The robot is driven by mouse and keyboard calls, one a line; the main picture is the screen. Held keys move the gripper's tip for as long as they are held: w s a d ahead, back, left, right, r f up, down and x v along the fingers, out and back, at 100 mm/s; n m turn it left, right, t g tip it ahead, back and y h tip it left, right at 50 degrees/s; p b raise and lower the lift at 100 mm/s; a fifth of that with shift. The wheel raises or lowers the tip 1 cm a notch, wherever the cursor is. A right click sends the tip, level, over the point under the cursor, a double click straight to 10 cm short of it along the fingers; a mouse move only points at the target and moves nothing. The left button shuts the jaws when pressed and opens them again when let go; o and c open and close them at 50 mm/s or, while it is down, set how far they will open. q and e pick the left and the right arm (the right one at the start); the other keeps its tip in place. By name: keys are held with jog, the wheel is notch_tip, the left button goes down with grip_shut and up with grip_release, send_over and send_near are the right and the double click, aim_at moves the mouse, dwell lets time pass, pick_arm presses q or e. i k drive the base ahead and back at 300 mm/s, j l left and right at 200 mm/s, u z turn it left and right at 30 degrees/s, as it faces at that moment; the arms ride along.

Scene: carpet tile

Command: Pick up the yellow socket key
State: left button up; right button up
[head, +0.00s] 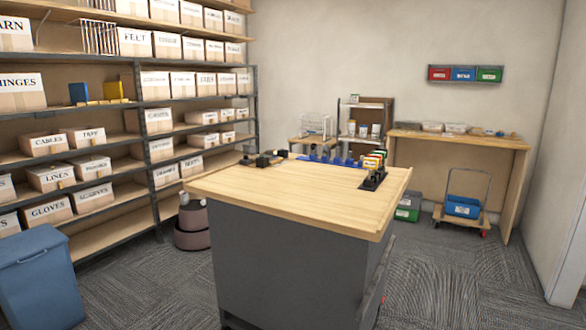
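A black stand (373,180) near the right far corner of the wood-topped workbench (290,190) holds several small upright pieces with coloured tops (373,161). Red, yellow and green show among them. The yellow one is probably the yellow socket key, but at this size I cannot make out its shape or which slot it is in. Neither of my grippers is in view.
Black items (265,159) and a row of blue pieces (330,157) stand along the bench's far edge. The near bench top is clear. Box-filled shelves (140,120) line the left; a blue bin (38,280) and a cart (462,208) stand on the carpet.

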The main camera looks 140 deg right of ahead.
aim_at(369, 163)
jog(key=k+j+z, duration=0.1)
jog(key=z, duration=0.4)
jog(key=k+z, duration=0.2)
jog(key=z, duration=0.3)
jog(key=k+z, duration=0.15)
jog(key=z, duration=0.8)
jog(key=i+j+z, duration=0.1)
jog(key=z, duration=0.35)
jog(key=j+z, duration=0.1)
jog(key=z, duration=0.4)
jog(key=i+j+z, duration=0.1)
jog(key=z, duration=0.35)
jog(key=j+z, duration=0.1)
jog(key=z, duration=0.35)
jog(key=j+z, duration=0.1)
jog(key=z, duration=0.35)
jog(key=j+z, duration=0.1)
jog(key=z, duration=0.35)
jog(key=j+z, duration=0.1)
jog(key=z, duration=0.35)
jog(key=k, duration=0.05)
